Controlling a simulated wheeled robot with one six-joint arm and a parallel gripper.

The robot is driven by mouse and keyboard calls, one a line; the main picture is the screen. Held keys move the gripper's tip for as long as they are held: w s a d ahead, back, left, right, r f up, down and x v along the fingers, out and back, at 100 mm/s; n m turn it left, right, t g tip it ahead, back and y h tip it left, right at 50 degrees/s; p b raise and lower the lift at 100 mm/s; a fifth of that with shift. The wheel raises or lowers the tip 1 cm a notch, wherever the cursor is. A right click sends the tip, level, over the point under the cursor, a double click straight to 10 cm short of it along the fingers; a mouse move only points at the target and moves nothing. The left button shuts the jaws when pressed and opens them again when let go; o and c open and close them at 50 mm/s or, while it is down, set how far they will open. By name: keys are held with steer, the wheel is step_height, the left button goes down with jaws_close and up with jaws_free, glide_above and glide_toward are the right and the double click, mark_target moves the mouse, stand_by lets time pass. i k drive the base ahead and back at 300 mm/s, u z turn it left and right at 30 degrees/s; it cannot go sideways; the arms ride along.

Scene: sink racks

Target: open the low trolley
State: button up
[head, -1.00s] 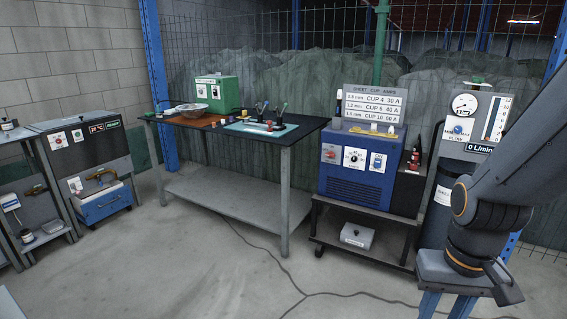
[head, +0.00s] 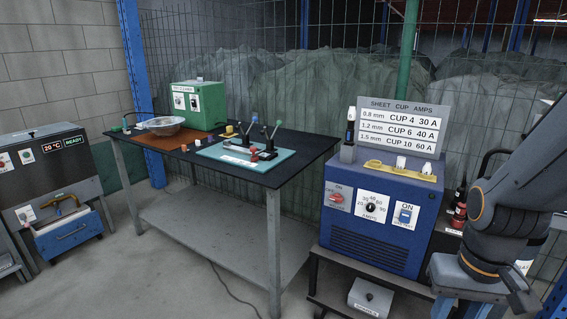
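A low dark trolley (head: 330,303) stands at the lower right, under the blue welding machine (head: 375,240). Only part of its upper frame shows; the bottom edge of the picture cuts off the rest. A grey box (head: 369,297) with a label sits inside its frame, below the machine. My gripper (head: 455,309) hangs at the lower right, in front of the trolley's right side in the picture. Its two blue fingers stand apart with nothing seen between them. Their tips are cut off by the picture's edge.
A black-topped workbench (head: 228,152) with a lower shelf stands left of the machine. A grey station with a blue drawer (head: 70,236) is at far left. A cable lies on the floor. Free floor (head: 130,285) shows at front left.

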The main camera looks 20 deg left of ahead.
mark_target(54, 235)
steer(key=u, duration=0.2)
steer(key=i, duration=0.1)
steer(key=u, duration=2.3)
steer(key=i, duration=3.2)
steer(key=z, duration=0.55)
steer(key=k, duration=0.5)
steer(key=u, duration=0.35)
steer(key=i, duration=0.65)
